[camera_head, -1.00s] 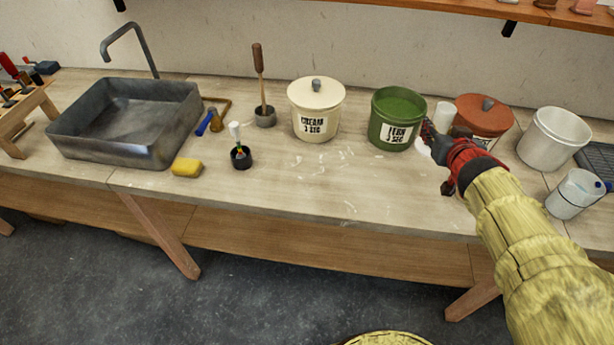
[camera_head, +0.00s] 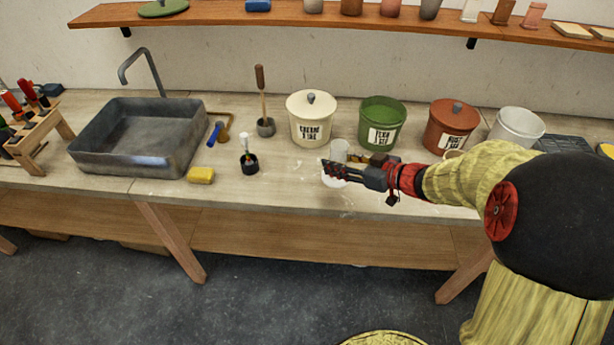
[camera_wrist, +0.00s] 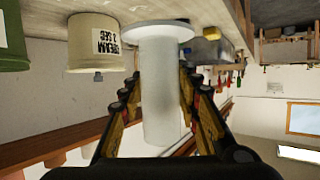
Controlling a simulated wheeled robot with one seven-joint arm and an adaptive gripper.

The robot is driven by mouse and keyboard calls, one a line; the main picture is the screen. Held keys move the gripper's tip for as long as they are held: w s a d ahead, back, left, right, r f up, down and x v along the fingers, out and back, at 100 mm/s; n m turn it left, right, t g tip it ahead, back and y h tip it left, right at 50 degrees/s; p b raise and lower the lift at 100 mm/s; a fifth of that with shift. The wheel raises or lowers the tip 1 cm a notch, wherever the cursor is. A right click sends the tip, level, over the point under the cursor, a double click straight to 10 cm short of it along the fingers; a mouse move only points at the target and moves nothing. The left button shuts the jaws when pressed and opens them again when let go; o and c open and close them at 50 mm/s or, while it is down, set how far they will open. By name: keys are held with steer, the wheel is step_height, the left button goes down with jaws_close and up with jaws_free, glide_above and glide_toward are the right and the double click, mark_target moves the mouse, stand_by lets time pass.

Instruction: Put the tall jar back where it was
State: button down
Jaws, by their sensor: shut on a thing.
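The tall jar (camera_head: 339,150) is a pale, translucent cylinder. In the wrist view the jar (camera_wrist: 160,100) shows a wide, flat disc at one end. My gripper (camera_head: 338,172) is shut around the jar's side, in front of the gap between the cream and green tubs. In the wrist view my gripper (camera_wrist: 160,95) has a finger on each side of the jar. In the head view the fingers hide part of the jar. The jar looks upright, its disc end low near the worktop; I cannot tell whether it touches.
Behind stand the cream tub (camera_head: 311,124), the open green tub (camera_head: 380,130), the lidded red tub (camera_head: 450,132) and a white bucket (camera_head: 516,127). The worktop (camera_head: 285,195) is clear in front.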

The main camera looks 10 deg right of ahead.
steer(key=shift+w+a+f, duration=0.2)
steer(key=shift+w+a, duration=0.05)
steer(key=shift+a, duration=0.05)
steer(key=w+a+f+b, duration=0.1)
steer(key=w+f+b, duration=0.1)
steer(key=w+f, duration=0.1)
steer(key=w+a+f+b, duration=0.1)
steer(key=w+f+b, duration=0.1)
steer(key=w, duration=0.3)
steer(key=w+f+b, duration=0.2)
steer(key=w+f, duration=0.2)
steer(key=shift+w+a+f+b, duration=0.1)
steer(key=shift+w+a+b, duration=0.2)
steer(key=shift+a, duration=0.1)
step_height(320, 180, down, 4)
steer(key=shift+w+r+b, duration=0.15)
steer(key=shift+r+b, duration=0.05)
steer(key=shift+b, duration=1.05)
steer(key=shift+r, duration=0.1)
steer(key=c, duration=1.3)
jaws_free()
